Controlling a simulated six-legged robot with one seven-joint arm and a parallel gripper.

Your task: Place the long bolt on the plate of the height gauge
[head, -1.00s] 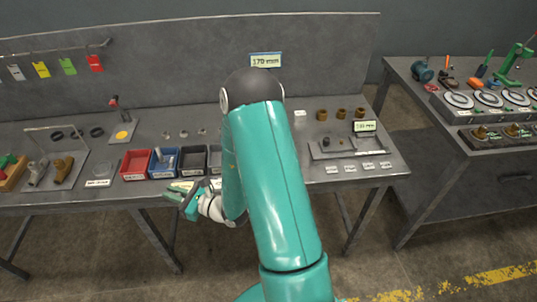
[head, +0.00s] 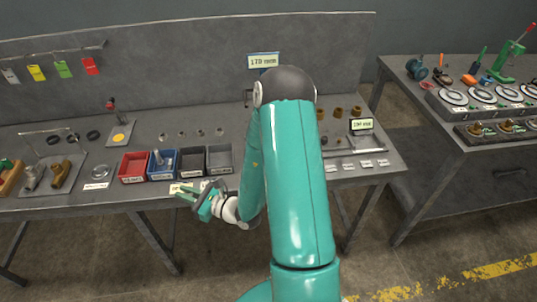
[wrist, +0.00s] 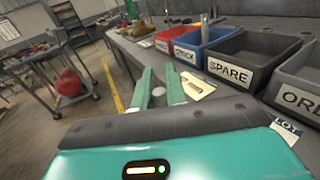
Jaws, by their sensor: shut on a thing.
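My gripper (head: 186,192) is in front of the bench's front edge, below the bins, in the head view. In the wrist view my gripper (wrist: 160,70) points along the bench front, its green fingers close together. A small pale round thing (wrist: 158,117) shows between the finger bases; it may be the end of the held bolt, but its length is not clear. A raised display sign (head: 263,61) stands at the back of the bench, perhaps the height gauge's. Its plate is hidden behind my arm. A silver bolt-like piece (wrist: 205,28) stands in the blue bin.
Red (head: 133,167), blue (head: 162,172), black (head: 191,163) and grey (head: 219,158) bins stand along the bench front. A stand with a yellow disc (head: 119,137) is behind them. A second display (head: 361,125) is at right. A second bench (head: 470,150) stands further right.

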